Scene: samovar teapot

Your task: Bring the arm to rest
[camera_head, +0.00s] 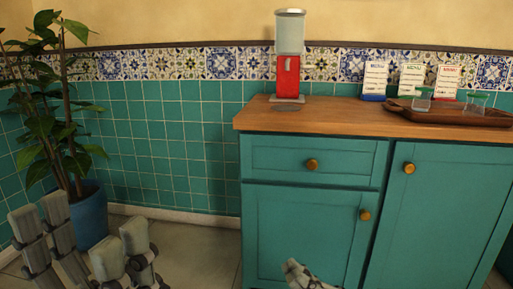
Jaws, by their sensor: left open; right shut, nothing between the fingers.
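My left gripper (84,232) is at the lower left of the head view. Its grey fingers are spread wide with nothing between them, in front of the floor and the plant pot. My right gripper (304,275) shows only in part at the bottom edge, in front of the teal cabinet. Its fingers are together and hold nothing. The rest of it is cut off by the frame.
A wooden counter (350,121) tops the teal cabinet (300,225). On it stand a red and grey dispenser (288,75), several menu cards (411,78) and a brown tray (455,116) with glasses. A potted plant (88,215) stands at the left.

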